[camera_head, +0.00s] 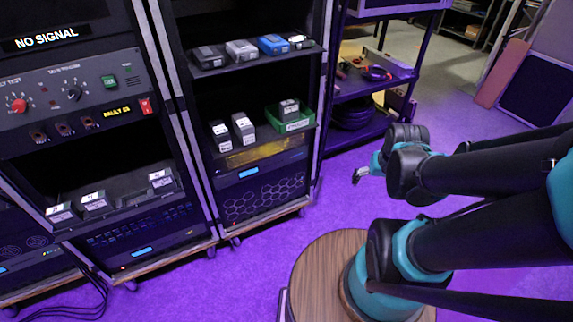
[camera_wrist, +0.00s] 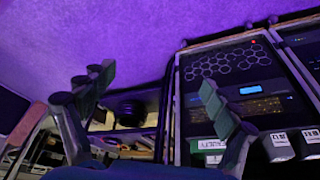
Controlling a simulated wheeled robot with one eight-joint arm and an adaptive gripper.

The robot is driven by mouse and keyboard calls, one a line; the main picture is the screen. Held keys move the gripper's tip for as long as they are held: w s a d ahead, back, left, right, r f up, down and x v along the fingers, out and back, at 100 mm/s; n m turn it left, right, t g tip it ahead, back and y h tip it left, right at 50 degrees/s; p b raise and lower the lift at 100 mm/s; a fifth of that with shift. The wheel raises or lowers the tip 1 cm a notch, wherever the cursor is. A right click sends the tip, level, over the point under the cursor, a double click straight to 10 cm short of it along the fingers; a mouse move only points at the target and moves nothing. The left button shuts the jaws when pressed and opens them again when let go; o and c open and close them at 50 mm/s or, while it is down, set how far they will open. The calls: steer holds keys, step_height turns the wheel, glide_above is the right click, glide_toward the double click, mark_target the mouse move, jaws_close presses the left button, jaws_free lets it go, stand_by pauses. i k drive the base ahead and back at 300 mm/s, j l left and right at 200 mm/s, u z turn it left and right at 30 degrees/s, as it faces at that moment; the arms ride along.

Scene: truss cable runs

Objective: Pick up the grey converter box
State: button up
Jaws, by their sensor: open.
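Several small boxes stand on the rack shelves, and I cannot tell for sure which is the converter box. A grey box (camera_head: 241,50) sits on the upper shelf of the middle rack, between a dark box (camera_head: 207,57) and a blue box (camera_head: 273,44). Two grey boxes with white labels, one left (camera_head: 220,135) and one right (camera_head: 243,127), stand on the lower shelf. Another dark grey box (camera_head: 289,108) is in a green tray (camera_head: 296,125). My gripper (camera_head: 360,175) is open and empty, well right of the rack; its spread fingers show in the wrist view (camera_wrist: 157,82).
The left rack (camera_head: 72,90) has a control panel and several labelled boxes (camera_head: 95,201) lower down. A dark shelving unit (camera_head: 375,85) stands behind my gripper. Cables (camera_head: 85,300) lie on the floor at front left. Purple floor (camera_head: 260,250) is clear before the middle rack.

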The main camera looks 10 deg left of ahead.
mark_target(162, 181)
steer(key=u, duration=0.4)
steer(key=j+u, duration=0.15)
steer(key=u, duration=0.7)
steer(key=j+u, duration=0.1)
steer(key=u, duration=0.3)
